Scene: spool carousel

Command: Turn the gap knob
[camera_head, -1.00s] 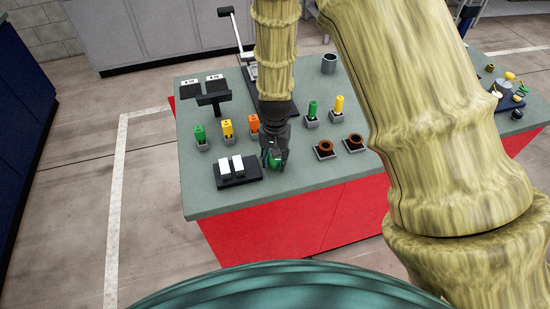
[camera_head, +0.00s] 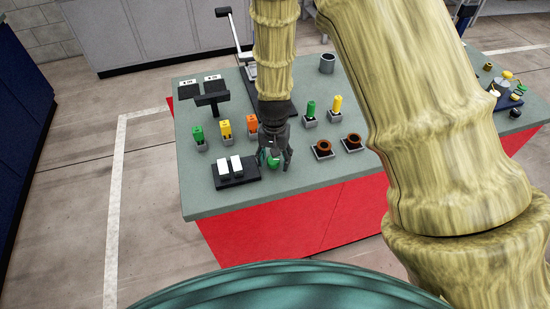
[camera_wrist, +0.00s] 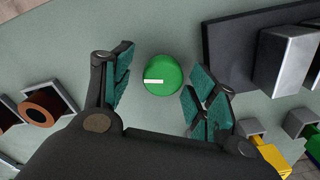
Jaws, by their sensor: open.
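The gap knob appears to be the round green knob with a white bar mark on top (camera_wrist: 163,75). In the wrist view it sits on the grey-green tabletop, between and just beyond my open fingers. In the head view the green knob (camera_head: 273,161) shows partly behind my gripper (camera_head: 274,160). In the wrist view my gripper (camera_wrist: 164,92) has its teal-padded fingers spread apart, one on each side of the knob. I see a gap between each finger and the knob. The white mark lies about level in the wrist view.
A dark block with two white rockers (camera_head: 237,183) stands close to the left of the knob. Brown rings in dark holders (camera_head: 323,149) stand to the right. Green, yellow and orange pieces in small grey holders (camera_head: 226,128) stand behind left. The table's front edge is near.

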